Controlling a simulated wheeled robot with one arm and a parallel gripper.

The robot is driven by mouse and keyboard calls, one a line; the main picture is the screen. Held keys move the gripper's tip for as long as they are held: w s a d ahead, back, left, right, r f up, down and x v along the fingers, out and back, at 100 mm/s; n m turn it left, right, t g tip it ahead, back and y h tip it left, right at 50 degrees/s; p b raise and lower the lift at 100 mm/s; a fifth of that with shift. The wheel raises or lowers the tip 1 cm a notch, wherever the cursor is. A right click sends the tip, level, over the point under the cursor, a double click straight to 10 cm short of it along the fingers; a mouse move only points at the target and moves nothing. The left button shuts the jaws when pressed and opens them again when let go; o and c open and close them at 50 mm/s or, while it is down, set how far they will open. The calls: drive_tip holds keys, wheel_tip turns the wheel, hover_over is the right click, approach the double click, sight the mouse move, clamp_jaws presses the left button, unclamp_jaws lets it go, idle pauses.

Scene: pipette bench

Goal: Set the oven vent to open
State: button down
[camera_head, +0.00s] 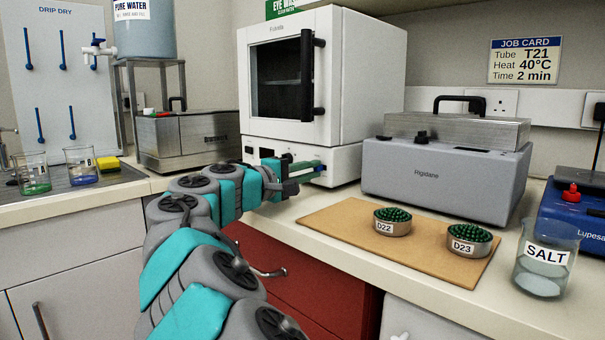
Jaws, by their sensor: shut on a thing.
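The white oven (360,75) stands on the bench at the back centre, its dark-windowed door (282,78) closed. Below the door is its control panel (262,150), with small dark controls at the left. My gripper (314,168) is at the right part of this panel, with green and blue showing at its tip. It is shut on a small part there, which appears to be the vent control. The fingers and wrist hide most of that part, so its setting cannot be read.
A grey water bath labelled Rigidane (440,175) stands right of the oven. Dishes D22 (392,228) and D23 (465,247) sit on a tan board (345,228). A SALT beaker (545,275) stands at right. A steel bath (190,140) is left of the oven.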

drive_tip(key=shift+s+d+f, duration=0.2)
drive_tip(key=shift+s+d, duration=0.05)
drive_tip(key=shift+d, duration=0.05)
drive_tip(key=c, duration=0.8)
unclamp_jaws()
drive_tip(key=shift+r, duration=0.1)
drive_tip(key=shift+c, duration=0.2)
drive_tip(key=shift+s+a, duration=0.1)
drive_tip(key=shift+s, duration=0.05)
drive_tip(key=v, duration=0.7)
drive_tip(key=shift+s+a+r+b, duration=0.1)
drive_tip(key=shift+s+a+b, duration=0.15)
drive_tip(key=shift+b, duration=0.1)
